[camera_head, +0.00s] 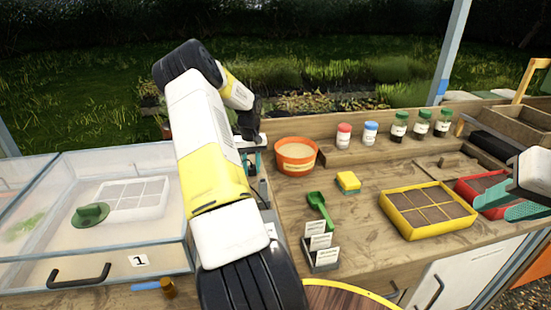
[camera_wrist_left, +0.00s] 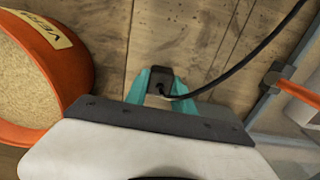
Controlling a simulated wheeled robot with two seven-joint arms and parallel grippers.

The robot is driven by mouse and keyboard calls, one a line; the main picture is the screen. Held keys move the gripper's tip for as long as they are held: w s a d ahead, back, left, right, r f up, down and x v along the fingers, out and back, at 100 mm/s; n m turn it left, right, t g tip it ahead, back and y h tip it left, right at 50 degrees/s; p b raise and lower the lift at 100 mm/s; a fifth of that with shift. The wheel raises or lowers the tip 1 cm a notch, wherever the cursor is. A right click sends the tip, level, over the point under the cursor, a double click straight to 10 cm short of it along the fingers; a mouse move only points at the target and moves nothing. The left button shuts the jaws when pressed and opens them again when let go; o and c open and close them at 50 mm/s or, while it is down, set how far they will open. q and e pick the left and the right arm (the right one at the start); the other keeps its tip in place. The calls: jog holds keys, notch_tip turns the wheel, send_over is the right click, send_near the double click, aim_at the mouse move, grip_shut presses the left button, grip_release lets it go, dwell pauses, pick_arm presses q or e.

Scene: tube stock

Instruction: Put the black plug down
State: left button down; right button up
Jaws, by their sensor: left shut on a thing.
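The black plug (camera_wrist_left: 160,77) shows in the left wrist view, between the teal fingers of my left gripper (camera_wrist_left: 162,86), which is shut on it. A black cable (camera_wrist_left: 245,61) runs from the plug to the upper right. Bare wooden boards lie behind the plug; I cannot tell whether it touches them. In the head view my left gripper (camera_head: 252,157) is just left of the orange pot, largely hidden by my arm, and the plug cannot be made out. My right gripper (camera_head: 491,207) is at the right edge, its teal fingers apart and empty.
The orange pot (camera_head: 296,168) stands close beside my left gripper. A green scoop (camera_head: 319,204), a sponge (camera_head: 348,182) and a yellow seed tray (camera_head: 386,213) lie on the bench (camera_head: 355,238). A clear-lidded box (camera_head: 70,245) stands left. Several jars line the back shelf.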

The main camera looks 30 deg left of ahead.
aim_at(252, 167)
pick_arm(q)
jog(key=c, duration=1.1)
grip_release()
jog(key=shift+f, duration=0.1)
jog(key=shift+o, duration=0.2)
notch_tip(252, 167, up, 13)
jog(key=d+r+m, duration=0.2)
jog(key=d+r, duration=0.6)
jog(key=d, duration=0.2)
jog(key=s+d+r+m+t, duration=0.2)
jog(key=s+d+r, duration=0.3)
jog(key=s+d, duration=0.3)
jog(key=s+d+r+m+t, duration=0.2)
jog(key=s+d+r, duration=0.3)
jog(key=d, duration=0.5)
jog(key=s+d+f+m+t+h, duration=0.2)
jog(key=s+d, duration=0.4)
jog(key=s, duration=0.6)
jog(key=shift+s+d+m, duration=0.2)
jog(key=shift+d+m, duration=0.1)
jog(key=shift+d, duration=0.1)
